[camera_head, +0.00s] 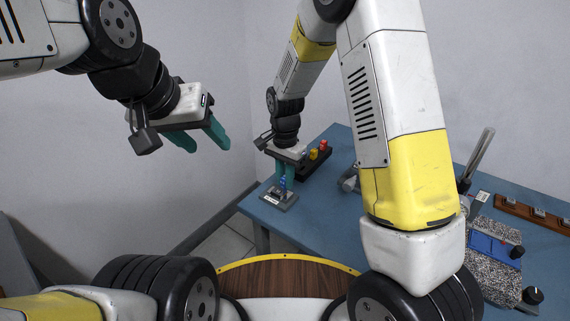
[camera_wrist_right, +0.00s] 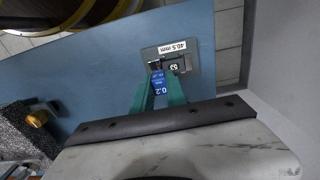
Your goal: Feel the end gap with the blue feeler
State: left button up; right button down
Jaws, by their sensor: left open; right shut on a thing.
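The blue feeler (camera_wrist_right: 160,84), marked 0.2, is between the teal fingers of my right gripper (camera_head: 286,178), which is shut on it. It also shows as a small blue patch in the head view (camera_head: 283,184). Below it, near the table's left corner, is a grey plate (camera_head: 288,202) with a small dark block on it. In the right wrist view the plate (camera_wrist_right: 195,63) bears a "40.5 mm" label, and the feeler's far end is at the dark block; I cannot tell whether it is in a gap. My left gripper (camera_head: 206,145) is open and empty, left of the table.
A dark rack (camera_head: 318,163) with yellow and red handled feelers stands just behind the plate. The blue table (camera_head: 335,215) carries a speckled stone block with a blue part (camera_head: 490,246) and a brown wooden rack (camera_head: 530,213) at the right. My right arm hides the table's middle.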

jog(key=shift+f, duration=0.95)
dwell(1.8)
jog(key=shift+r, duration=0.1)
dwell(0.8)
jog(key=shift+r, duration=2.45)
jog(key=shift+w, duration=0.1)
